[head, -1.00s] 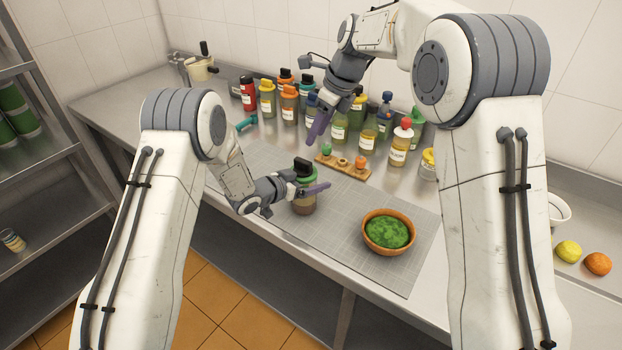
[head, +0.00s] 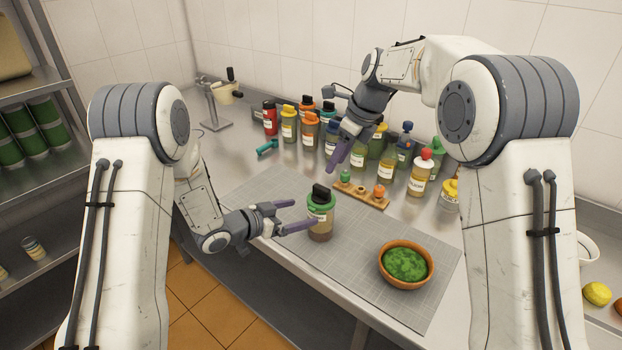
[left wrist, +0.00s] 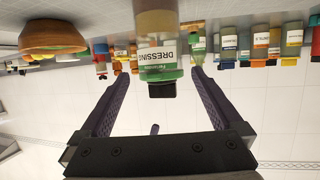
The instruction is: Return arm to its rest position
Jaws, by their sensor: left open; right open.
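My left gripper (head: 288,217) is open and empty at the left edge of the grey mat, its purple fingers pointing right. My right gripper (head: 350,150) is open, pointing down over the back of the counter near the bottle rows.
A bowl of green food (head: 405,263) sits on the mat (head: 350,275) at right. A wooden holder (head: 360,195) with small coloured tops lies behind the bottle. Several sauce bottles (head: 289,125) line the back. A teal tool (head: 267,147) lies at left. Shelves (head: 60,170) stand far left.

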